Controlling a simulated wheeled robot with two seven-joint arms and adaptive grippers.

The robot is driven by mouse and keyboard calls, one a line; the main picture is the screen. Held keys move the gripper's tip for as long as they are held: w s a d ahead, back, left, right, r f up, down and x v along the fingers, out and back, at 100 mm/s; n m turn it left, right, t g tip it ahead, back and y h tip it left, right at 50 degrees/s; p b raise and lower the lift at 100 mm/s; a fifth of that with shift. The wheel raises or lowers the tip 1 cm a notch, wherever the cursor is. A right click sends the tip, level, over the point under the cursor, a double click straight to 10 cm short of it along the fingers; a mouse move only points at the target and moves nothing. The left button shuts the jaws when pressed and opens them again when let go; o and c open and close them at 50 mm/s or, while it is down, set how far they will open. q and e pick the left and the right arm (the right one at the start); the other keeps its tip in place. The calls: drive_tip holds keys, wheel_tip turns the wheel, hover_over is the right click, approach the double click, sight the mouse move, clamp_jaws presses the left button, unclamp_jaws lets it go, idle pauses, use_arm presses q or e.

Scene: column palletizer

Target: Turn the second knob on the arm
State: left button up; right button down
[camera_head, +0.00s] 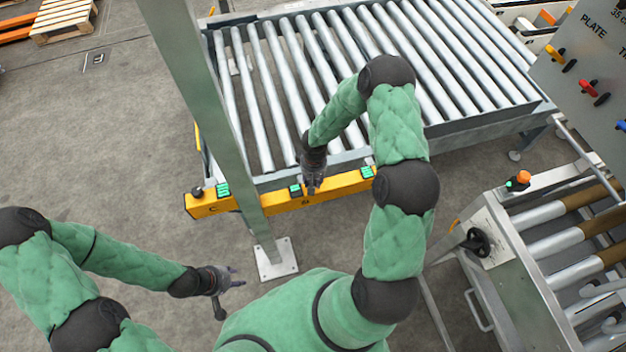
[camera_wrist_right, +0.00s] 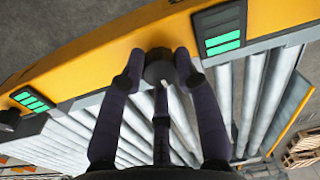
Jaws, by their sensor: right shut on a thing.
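A yellow arm (camera_head: 275,203) with dark knobs and green displays runs along the front of the roller conveyor. My right gripper (camera_head: 312,189) is at its middle knob, by the letter B, and hides most of it in the head view. In the right wrist view, the fingers of the right gripper (camera_wrist_right: 158,78) are closed around this dark knob (camera_wrist_right: 158,54). The left-end knob (camera_head: 197,192), near the letter C, is free. Another end knob (camera_wrist_right: 10,118) shows at the left of the wrist view. My left gripper (camera_head: 236,277) is empty over the floor, its fingers apart.
The roller conveyor (camera_head: 290,85) lies behind the yellow arm. A grey post (camera_head: 215,100) stands in front of it, with its foot plate on the floor. A second conveyor (camera_head: 540,245) with a black handwheel (camera_head: 478,242) and a panel (camera_head: 590,60) are at the right.

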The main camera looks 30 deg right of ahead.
drive_tip(key=n, duration=1.1)
drive_tip(key=shift+n, duration=0.3)
idle(0.4)
drive_tip(key=c, duration=0.9)
unclamp_jaws()
wheel_tip(320, 180, up, 12)
drive_tip(key=shift+w, duration=0.15)
drive_tip(key=shift+d, duration=0.1)
